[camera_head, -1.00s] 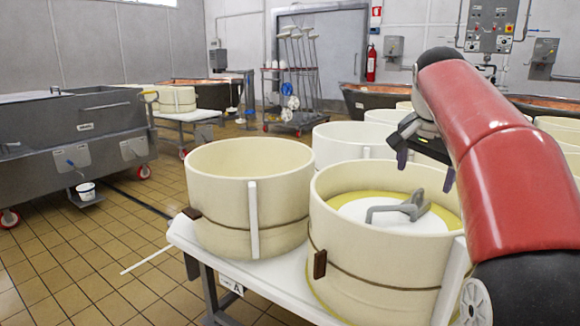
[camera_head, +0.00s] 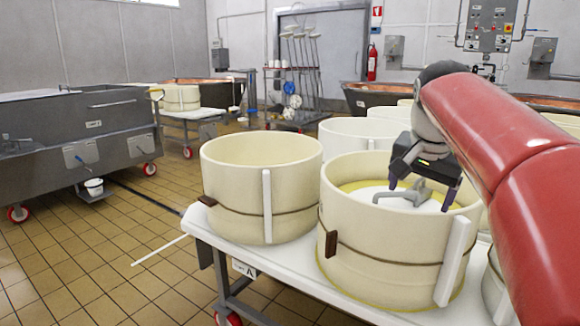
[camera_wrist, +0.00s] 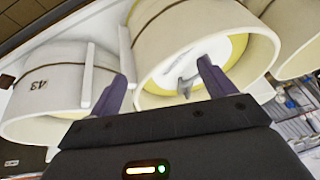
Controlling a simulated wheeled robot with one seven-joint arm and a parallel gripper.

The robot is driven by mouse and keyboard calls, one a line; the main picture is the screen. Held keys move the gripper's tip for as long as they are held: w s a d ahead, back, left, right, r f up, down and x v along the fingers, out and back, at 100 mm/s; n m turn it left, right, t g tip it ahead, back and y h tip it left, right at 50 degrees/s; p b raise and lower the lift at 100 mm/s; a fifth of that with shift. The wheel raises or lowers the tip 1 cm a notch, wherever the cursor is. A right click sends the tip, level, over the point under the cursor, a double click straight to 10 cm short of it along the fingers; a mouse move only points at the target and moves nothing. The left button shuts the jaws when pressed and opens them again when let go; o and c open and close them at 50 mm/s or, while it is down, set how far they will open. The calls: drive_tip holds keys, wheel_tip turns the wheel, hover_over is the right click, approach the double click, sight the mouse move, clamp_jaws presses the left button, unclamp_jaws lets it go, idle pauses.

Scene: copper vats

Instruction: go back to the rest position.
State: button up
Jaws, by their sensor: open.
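My gripper (camera_head: 422,190) is open and empty in the head view, just above the right front cream mould (camera_head: 385,245). Inside that mould a white disc with a grey handle (camera_head: 402,193) lies on yellow content; the gripper partly covers it. In the wrist view my gripper (camera_wrist: 168,80) shows two purple fingers spread apart. The grey handle (camera_wrist: 187,85) shows between and beyond the fingers, not touching them as far as I can see. My red arm comes in from the right side of the head view.
A second cream mould (camera_head: 240,200) stands beside it on the white table (camera_head: 212,238). More moulds stand behind. A grey vat on wheels (camera_head: 70,140) is at the left. A rack with tools (camera_head: 292,85) stands at the back.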

drive_tip(key=s+a+f+n+y+b, duration=0.1)
drive_tip(key=s+a+f+n, duration=0.3)
drive_tip(key=s+f, duration=0.7)
drive_tip(key=s+a+f+n+t+b, duration=0.1)
drive_tip(key=s+a+f+n, duration=0.3)
drive_tip(key=s+f, duration=0.7)
drive_tip(key=shift+a+f+y+b, duration=0.2)
drive_tip(key=shift+f+y+b, duration=0.2)
drive_tip(key=shift+f+b, duration=0.45)
